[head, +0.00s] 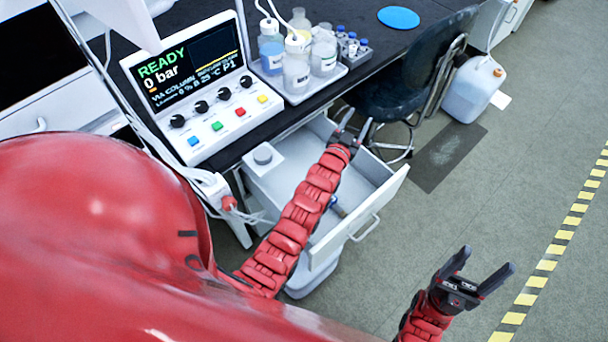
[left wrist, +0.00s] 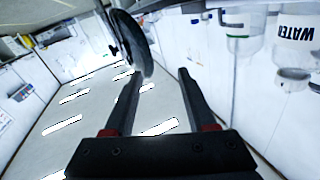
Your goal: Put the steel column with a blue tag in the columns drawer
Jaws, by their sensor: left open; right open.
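The open drawer (head: 378,203) sticks out below the bench, with a small grey round piece (head: 263,154) on a white block at its left side. A small object with blue on it (head: 338,208) lies inside near the front. My left arm partly hides it, and I cannot tell for sure whether it is the blue-tagged steel column. My left gripper (head: 356,121) is open and empty above the drawer's back right part. Its open fingers also show in the left wrist view (left wrist: 161,85), with nothing between them. My right gripper (head: 487,262) is open and empty over the floor.
A control box (head: 195,90) with a screen reading READY, 0 bar stands on the dark bench. Beside it a tray (head: 325,83) holds several bottles. A dark chair (head: 410,82) stands close right of the drawer, and a white jug (head: 472,90) beyond it.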

